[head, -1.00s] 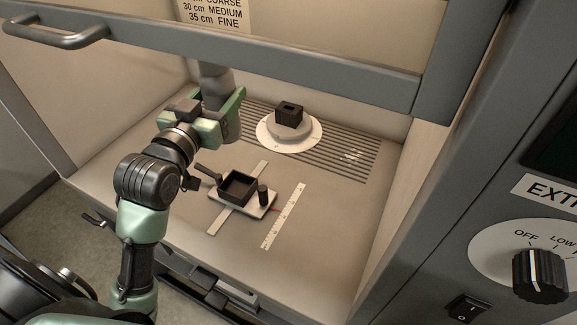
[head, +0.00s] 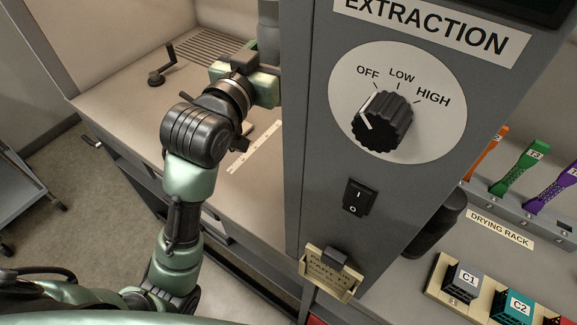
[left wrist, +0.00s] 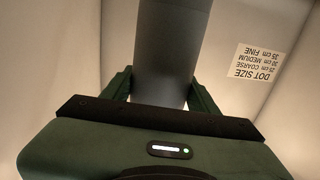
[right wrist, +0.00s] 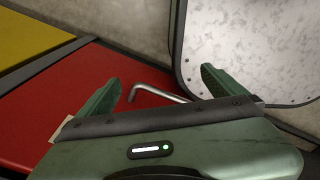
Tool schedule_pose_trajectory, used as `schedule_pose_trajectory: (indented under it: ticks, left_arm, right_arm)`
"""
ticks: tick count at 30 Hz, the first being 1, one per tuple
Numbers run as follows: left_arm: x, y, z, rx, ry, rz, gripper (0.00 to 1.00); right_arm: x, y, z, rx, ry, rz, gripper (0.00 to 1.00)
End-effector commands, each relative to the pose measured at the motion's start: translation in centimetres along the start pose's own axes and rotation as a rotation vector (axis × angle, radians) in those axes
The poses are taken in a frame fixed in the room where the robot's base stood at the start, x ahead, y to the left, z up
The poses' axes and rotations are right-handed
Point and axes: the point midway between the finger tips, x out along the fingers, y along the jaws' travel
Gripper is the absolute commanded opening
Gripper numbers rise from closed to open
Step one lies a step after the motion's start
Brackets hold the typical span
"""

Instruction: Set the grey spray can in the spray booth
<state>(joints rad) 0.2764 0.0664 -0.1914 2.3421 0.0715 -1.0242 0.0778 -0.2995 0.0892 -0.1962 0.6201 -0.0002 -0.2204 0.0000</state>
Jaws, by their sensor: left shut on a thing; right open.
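The grey spray can (head: 268,30) is held upright or nearly so by my left gripper (head: 264,82), inside the spray booth (head: 110,100). In the left wrist view the grey can (left wrist: 168,45) stands between the two green fingers of the left gripper (left wrist: 165,90), which are shut on it. Whether its base touches anything is hidden. The booth's turntable is out of sight in the head view now, on the side where the grey control column stands. My right gripper (right wrist: 162,85) is open and empty, seen only in the right wrist view.
The control column carries the extraction knob (head: 384,120) and a rocker switch (head: 359,197). The drying rack (head: 480,190) is at right. A bent metal rod (right wrist: 155,94) shows near my right gripper.

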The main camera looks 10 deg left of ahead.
Motion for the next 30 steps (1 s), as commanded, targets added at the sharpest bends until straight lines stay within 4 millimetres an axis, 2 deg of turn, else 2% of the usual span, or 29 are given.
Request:
schedule_pose_trajectory:
  ticks: [6, 15, 19, 25, 30]
  left_arm:
    - [0.0, 0.2, 4.7, 0.000, -0.008, 0.003, 0.00]
    - [0.0, 0.2, 12.3, -0.001, -0.005, 0.003, 0.00]
    - [-0.1, 0.2, 14.4, 0.001, -0.001, 0.003, 0.00]
    - [0.0, 0.2, 15.9, 0.001, 0.002, 0.003, 0.00]
    - [0.0, 0.2, 18.6, 0.001, -0.001, 0.003, 0.00]
  right_arm:
    - [0.6, -1.6, -0.3, 0.002, 0.004, -0.019, 0.98]
    - [1.1, -1.5, -0.2, 0.000, 0.004, -0.017, 0.98]
    - [1.2, -1.0, -0.1, -0.002, 0.003, -0.012, 0.98]
    - [1.3, -0.6, 0.0, 0.000, 0.002, -0.007, 0.98]
    - [1.4, -0.6, 0.0, 0.001, 0.002, -0.007, 0.98]
